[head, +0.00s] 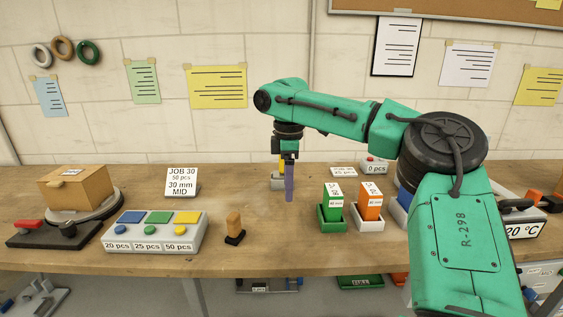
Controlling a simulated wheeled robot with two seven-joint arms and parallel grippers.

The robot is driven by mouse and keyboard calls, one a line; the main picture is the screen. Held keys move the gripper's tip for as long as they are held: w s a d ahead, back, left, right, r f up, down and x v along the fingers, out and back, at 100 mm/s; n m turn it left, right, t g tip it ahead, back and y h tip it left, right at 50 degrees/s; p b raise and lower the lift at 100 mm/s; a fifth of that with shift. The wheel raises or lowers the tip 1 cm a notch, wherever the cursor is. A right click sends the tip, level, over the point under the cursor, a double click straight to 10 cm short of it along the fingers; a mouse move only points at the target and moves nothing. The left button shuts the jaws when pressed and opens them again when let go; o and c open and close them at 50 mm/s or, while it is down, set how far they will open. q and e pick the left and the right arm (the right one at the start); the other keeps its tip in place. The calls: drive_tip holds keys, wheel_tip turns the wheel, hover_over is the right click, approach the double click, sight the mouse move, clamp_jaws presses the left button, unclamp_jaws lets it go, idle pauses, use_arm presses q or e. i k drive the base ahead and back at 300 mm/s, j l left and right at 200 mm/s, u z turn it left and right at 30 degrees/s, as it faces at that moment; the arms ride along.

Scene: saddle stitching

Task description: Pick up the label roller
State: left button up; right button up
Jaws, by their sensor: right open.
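I cannot tell for certain which of these two is the label roller. My left gripper is out of view.
On the wooden table (285,245), a grey box with colored buttons (153,232) and a brown carton (78,188) stand left. Green (332,212) and orange (369,208) card holders stand right of the gripper. My right arm hides part of the right side. The front middle is clear.

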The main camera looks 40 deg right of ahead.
sight(279, 174)
drive_tip(key=i+l, duration=1.05)
drive_tip(key=l, duration=0.3)
